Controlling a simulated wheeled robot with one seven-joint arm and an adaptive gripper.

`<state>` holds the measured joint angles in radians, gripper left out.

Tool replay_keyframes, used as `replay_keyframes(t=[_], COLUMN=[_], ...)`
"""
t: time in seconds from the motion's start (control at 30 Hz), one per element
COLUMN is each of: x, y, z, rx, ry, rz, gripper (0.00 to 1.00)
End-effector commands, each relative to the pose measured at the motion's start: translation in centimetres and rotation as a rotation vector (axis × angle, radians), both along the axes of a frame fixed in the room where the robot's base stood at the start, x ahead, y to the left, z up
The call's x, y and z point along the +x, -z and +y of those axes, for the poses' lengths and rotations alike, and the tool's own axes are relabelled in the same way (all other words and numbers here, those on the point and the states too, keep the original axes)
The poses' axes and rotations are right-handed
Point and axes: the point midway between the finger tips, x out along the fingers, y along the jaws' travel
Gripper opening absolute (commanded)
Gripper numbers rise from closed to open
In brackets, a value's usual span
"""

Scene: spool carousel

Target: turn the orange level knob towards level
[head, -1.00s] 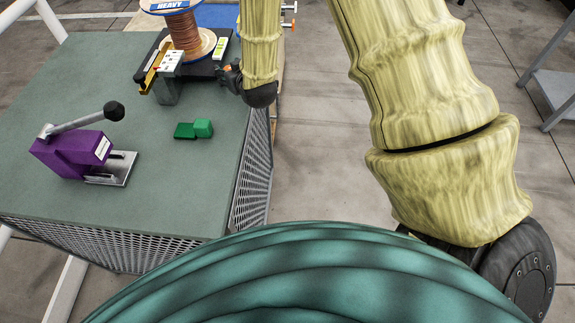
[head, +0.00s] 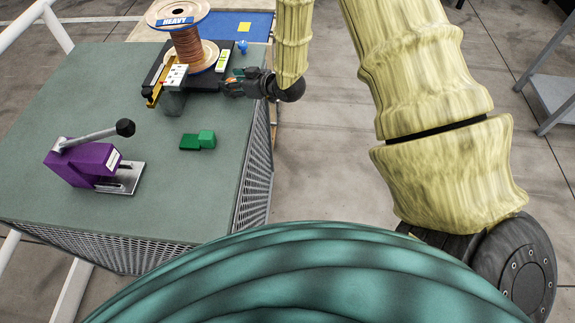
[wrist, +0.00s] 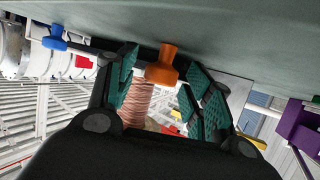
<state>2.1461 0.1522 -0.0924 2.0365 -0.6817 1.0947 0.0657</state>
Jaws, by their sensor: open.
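The orange level knob (wrist: 164,66) shows in the wrist view, with its stem and flared head between the two fingers of my gripper (wrist: 162,80). The fingers are open on either side of it; I cannot tell whether either one touches. In the head view my gripper (head: 232,84) is at the right edge of the black spool stand (head: 208,84) and mostly hides the knob. A yellow-green level vial (head: 223,61) lies on the stand just beyond my gripper.
A copper wire spool (head: 188,45) marked HEAVY stands on the stand. A blue knob (head: 242,46) sticks out farther back; it also shows in the wrist view (wrist: 55,38). A green block (head: 206,138) and a purple lever device (head: 85,165) stand nearer on the grey-green table (head: 150,215).

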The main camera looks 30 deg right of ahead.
Motion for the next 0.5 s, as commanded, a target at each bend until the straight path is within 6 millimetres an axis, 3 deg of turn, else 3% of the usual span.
replay_keyframes(t=[0.27,0.5], x=[0.1,-2.0], y=[-0.2,-0.8], z=[-0.2,-1.5], rx=[0.000,0.001], ry=[-0.106,-0.108], rz=[0.000,-0.001], gripper=[0.51,0.51])
